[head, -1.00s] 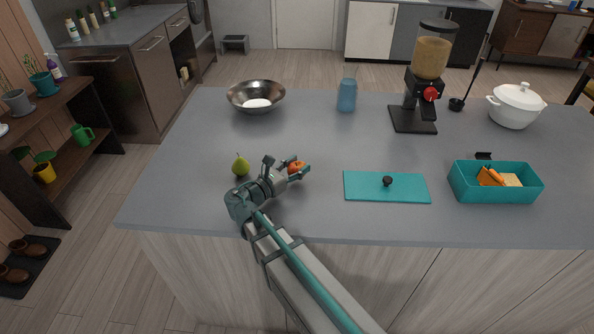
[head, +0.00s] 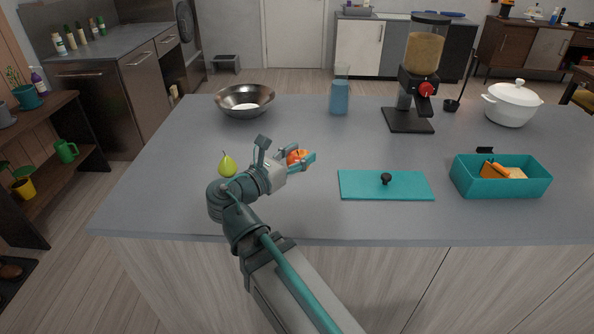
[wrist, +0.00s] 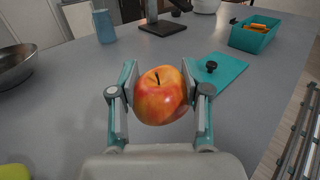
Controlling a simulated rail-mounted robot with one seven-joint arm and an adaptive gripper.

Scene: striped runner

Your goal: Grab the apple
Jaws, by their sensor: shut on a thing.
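The red and yellow apple (wrist: 161,96) sits between the two fingers of my gripper (wrist: 160,100) in the wrist view, its stem pointing up. Both fingers press against its sides, so the gripper is shut on it. In the head view the apple (head: 296,157) shows at the end of my gripper (head: 292,162), over the left-middle part of the grey counter (head: 330,215). Part of the apple is hidden by a finger there. I cannot tell whether its underside touches the counter.
A green pear (head: 228,166) stands left of my gripper. A metal bowl (head: 245,100) and blue glass (head: 340,97) are behind. A teal lid (head: 360,187) lies to the right, then a teal box (head: 500,187) with food. A coffee grinder (head: 408,110) and white pot (head: 512,105) stand at the back right.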

